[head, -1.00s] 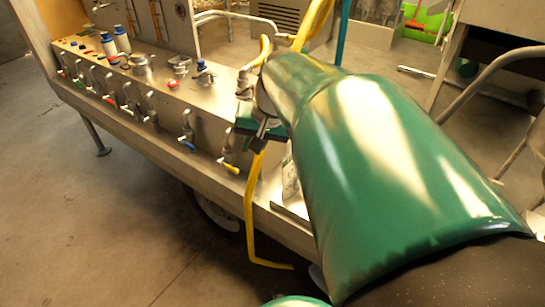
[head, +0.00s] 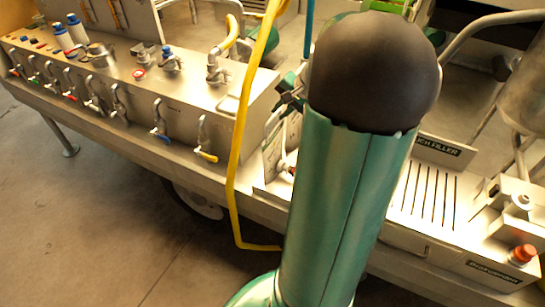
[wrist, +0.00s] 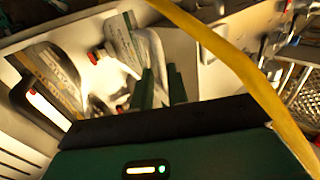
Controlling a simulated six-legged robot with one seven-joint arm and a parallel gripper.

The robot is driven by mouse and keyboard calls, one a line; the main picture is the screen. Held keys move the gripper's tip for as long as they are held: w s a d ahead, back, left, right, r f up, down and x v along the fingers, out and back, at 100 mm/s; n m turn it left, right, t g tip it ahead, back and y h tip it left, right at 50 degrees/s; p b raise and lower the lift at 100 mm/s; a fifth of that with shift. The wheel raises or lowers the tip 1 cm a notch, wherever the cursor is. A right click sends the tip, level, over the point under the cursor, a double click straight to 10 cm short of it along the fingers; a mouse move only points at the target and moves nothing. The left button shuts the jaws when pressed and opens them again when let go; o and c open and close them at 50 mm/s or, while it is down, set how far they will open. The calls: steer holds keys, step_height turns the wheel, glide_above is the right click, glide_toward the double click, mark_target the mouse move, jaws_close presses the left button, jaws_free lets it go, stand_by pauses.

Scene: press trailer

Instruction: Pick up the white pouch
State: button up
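A second pale, printed pouch-like thing (wrist: 55,82) with a red cap is farther left. I cannot tell which of them is the white pouch. In the head view my gripper (head: 290,92) is partly hidden behind my arm, above a whitish upright shape (head: 272,152) on the trailer.
A yellow hose (head: 237,150) hangs left of my arm and crosses the wrist view (wrist: 225,50). A metal panel with several valves (head: 130,90) stands to the left. A slotted tray (head: 425,195) and a red knob (head: 522,254) are to the right.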

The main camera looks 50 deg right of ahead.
mark_target(274, 115)
steer(key=x, duration=0.6)
steer(key=shift+w+f, duration=0.25)
steer(key=shift+c, duration=0.5)
jaws_close()
